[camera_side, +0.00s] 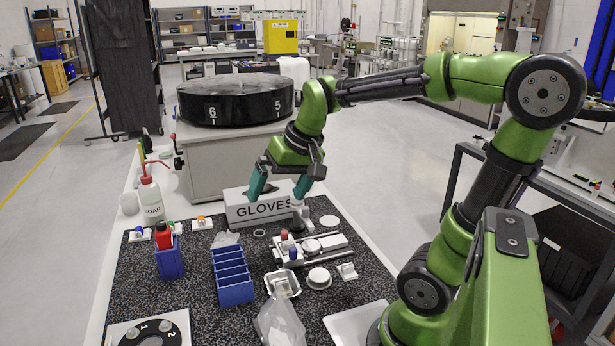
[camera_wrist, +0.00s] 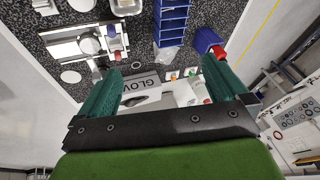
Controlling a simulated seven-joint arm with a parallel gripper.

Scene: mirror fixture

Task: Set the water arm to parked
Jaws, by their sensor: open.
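A metal fixture (camera_side: 325,243) lies on the speckled mat, with a round white disc on it and red-topped and blue-topped posts at its left. It also shows in the wrist view (camera_wrist: 68,46), at upper left. A small pale upright part (camera_side: 301,216) stands behind it, close to my gripper's right finger; I cannot tell whether they touch. No part is clearly recognisable as the water arm, and its setting cannot be read. My gripper (camera_side: 277,192) is open with teal fingers, above the mat by the glove box. In the wrist view nothing shows held between its fingers (camera_wrist: 162,72).
The GLOVES box (camera_side: 262,208) stands just below and behind my gripper. A black numbered drum (camera_side: 237,100) stands behind.

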